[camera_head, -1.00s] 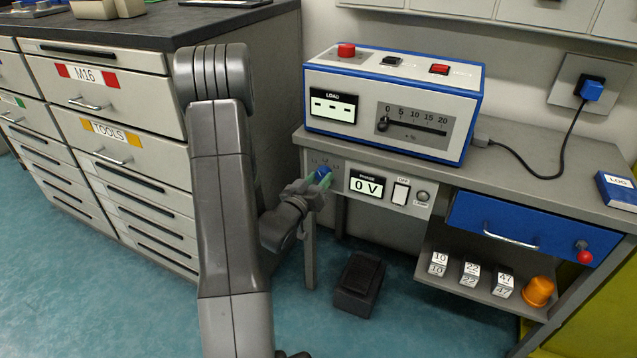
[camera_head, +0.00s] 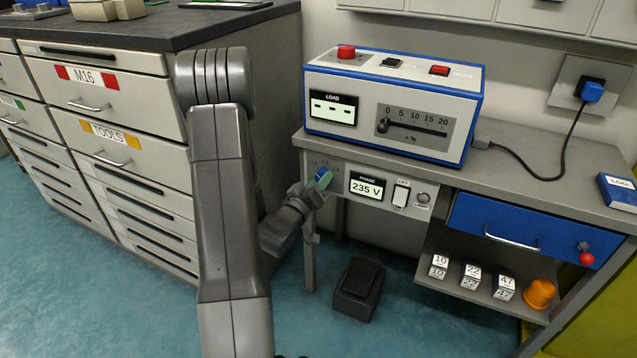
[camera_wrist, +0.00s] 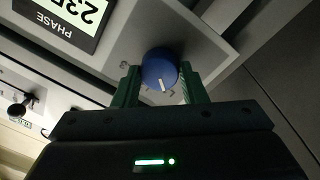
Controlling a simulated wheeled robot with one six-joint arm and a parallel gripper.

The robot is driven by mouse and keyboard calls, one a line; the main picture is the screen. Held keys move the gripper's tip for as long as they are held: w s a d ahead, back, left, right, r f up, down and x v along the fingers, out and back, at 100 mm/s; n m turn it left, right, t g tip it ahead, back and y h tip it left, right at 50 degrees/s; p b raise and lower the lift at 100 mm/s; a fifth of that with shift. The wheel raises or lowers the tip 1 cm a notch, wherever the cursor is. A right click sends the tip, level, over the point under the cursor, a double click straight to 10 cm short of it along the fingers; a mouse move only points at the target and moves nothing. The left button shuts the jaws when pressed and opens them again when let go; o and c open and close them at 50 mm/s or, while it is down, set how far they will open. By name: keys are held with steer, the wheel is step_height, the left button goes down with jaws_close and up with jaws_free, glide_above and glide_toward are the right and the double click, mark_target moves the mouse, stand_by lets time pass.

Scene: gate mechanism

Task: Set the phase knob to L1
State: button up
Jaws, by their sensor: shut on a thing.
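The blue phase knob (camera_head: 320,173) sits on the panel under the bench top, below small L labels. In the wrist view the knob (camera_wrist: 158,67) is between the green fingers of my gripper (camera_wrist: 160,86), which is shut on it. Its white pointer line points down in that view, near a partly hidden L label; I cannot read which one. In the head view my gripper (camera_head: 319,184) partly covers the knob. The phase display (camera_head: 366,188) beside it reads 235 V.
A white switch marked OFF (camera_head: 401,195) and a lamp (camera_head: 423,198) are right of the display. The blue-edged load box (camera_head: 390,105) stands on the bench above. A drawer cabinet (camera_head: 110,150) is on the left. A dark block (camera_head: 358,288) is on the floor.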

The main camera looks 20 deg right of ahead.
steer(key=o, duration=1)
steer(key=shift+c, duration=0.2)
steer(key=p+v, duration=0.1)
steer(key=v, duration=1.3)
